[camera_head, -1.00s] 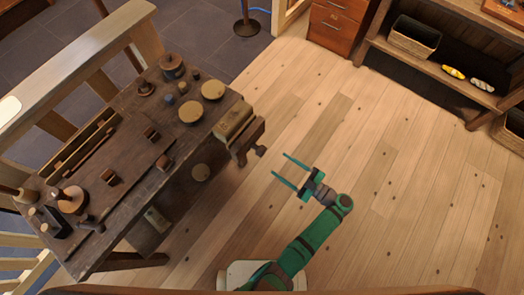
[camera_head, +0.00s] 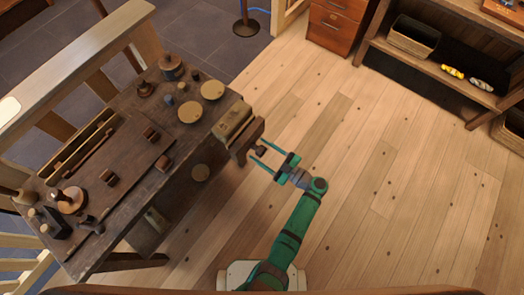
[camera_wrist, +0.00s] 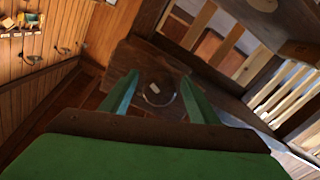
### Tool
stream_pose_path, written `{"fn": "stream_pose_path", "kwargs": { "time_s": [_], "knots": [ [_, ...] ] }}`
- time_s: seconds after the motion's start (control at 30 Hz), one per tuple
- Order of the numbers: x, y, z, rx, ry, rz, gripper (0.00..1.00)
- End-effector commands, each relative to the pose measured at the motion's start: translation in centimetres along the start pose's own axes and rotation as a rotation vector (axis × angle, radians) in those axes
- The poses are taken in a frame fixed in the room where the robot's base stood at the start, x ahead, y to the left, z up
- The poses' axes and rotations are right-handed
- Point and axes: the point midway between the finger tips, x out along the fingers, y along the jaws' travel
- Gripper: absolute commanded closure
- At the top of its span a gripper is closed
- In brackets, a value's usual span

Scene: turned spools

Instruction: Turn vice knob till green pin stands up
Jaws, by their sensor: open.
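The wooden vice (camera_head: 236,125) is fixed to the right end of the dark workbench. Its small dark knob (camera_head: 260,151) faces my arm. My gripper (camera_head: 257,150) is open, with its two green fingers at the knob, one on either side in the head view. In the wrist view the fingers (camera_wrist: 158,92) frame a dark round face with a pale curved line and a small pale mark (camera_wrist: 154,88). I cannot make out a clearly green pin in either view, nor whether the fingers touch the knob.
The workbench (camera_head: 120,215) carries several turned wooden pieces and a long tray. Pale floor (camera_head: 370,180) is clear to the right of my arm. A drawer cabinet (camera_head: 335,25) and a shelf stand at the back right.

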Motion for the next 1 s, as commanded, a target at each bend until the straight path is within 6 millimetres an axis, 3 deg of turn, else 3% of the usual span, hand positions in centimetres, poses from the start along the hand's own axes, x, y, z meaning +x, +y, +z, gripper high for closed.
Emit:
{"fn": "stream_pose_path", "kwargs": {
  "time_s": [0.17, 0.33, 0.67, 1.0],
  "knots": [
    [-0.02, 0.02, 0.01, 0.000, 0.000, 0.000, 0.45],
    [-0.03, 0.01, 0.01, 0.000, 0.000, 0.000, 0.86],
    [-0.04, -0.01, 0.00, 0.030, 0.000, 0.000, 0.86],
    [-0.02, -0.14, -0.01, 0.234, 0.000, -0.001, 0.86]
  ]
}}
